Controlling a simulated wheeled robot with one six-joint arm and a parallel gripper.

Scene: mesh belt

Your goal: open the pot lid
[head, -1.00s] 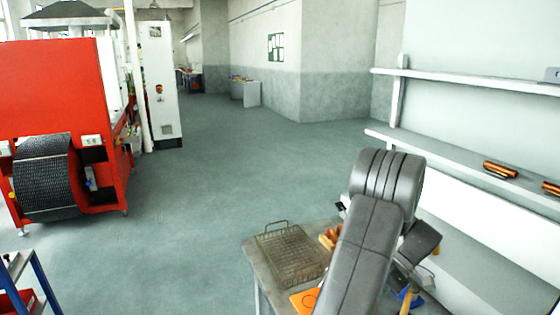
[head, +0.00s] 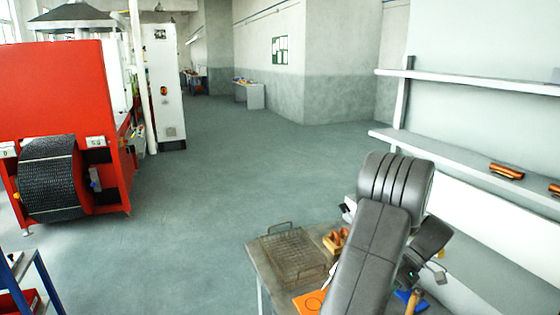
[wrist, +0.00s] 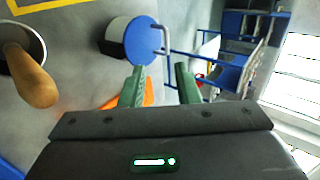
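In the wrist view, a pot with a round blue lid (wrist: 143,41) stands at the upper middle; its dark and pale body (wrist: 117,36) shows left of the lid. A grey bar handle (wrist: 166,38) sticks out at the lid's right side. My gripper (wrist: 159,72) has two green fingers, apart and empty, pointing towards the lid and handle. The fingertips appear just short of the lid; whether they touch it I cannot tell. In the head view, a blue piece (head: 410,297), perhaps the lid, shows beside my arm, which hides most of that area.
A wooden-handled tool (wrist: 36,84) lies left in the wrist view. An orange sheet (head: 308,302), a wire basket (head: 290,252) and wooden pieces (head: 336,240) are on the table (head: 262,268). A wall shelf (head: 460,155) is at right.

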